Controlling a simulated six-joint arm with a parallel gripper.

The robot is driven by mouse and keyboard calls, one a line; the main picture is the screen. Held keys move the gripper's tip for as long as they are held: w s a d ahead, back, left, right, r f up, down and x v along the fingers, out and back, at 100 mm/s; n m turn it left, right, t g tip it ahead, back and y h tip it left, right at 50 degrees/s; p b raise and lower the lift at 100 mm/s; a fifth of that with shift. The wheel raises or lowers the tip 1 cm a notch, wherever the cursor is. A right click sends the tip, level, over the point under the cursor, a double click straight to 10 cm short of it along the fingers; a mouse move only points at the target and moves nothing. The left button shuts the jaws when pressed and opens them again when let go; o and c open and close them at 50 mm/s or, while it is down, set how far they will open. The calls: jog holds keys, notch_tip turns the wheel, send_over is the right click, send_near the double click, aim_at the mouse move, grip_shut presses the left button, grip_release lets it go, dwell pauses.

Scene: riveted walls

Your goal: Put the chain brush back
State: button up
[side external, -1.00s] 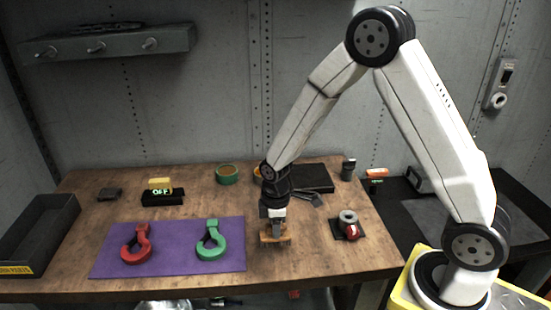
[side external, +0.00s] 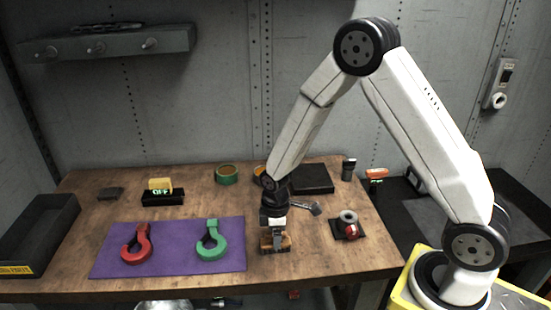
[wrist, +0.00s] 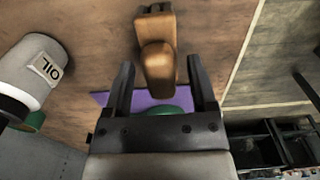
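The chain brush, a brown wooden piece with a rounded handle (side external: 267,245), lies on the workbench just right of the purple mat. My gripper (side external: 277,236) is low over it, pointing down, and hides part of it. In the wrist view the brush (wrist: 158,62) lies between the two dark fingers of my gripper (wrist: 161,70). A gap shows on each side of the handle, so the fingers are open and do not grip it. I cannot tell how far down the fingers reach.
The purple mat (side external: 180,262) holds a red hook (side external: 137,248) and a green hook (side external: 210,248). Right of the brush are a black square with a grey and red part (side external: 348,222) and a hammer-like tool (side external: 310,208). A white OIL can (wrist: 38,68) is at left in the wrist view.

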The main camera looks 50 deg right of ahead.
jog(key=shift+r, duration=0.15)
notch_tip(320, 180, up, 12)
dwell(1.0)
dwell(0.5)
jog(key=s+m+t, duration=0.2)
jog(key=s+m, duration=0.7)
jog(key=s, duration=0.1)
jog(key=shift+s+t, duration=0.2)
jog(key=shift+t, duration=0.1)
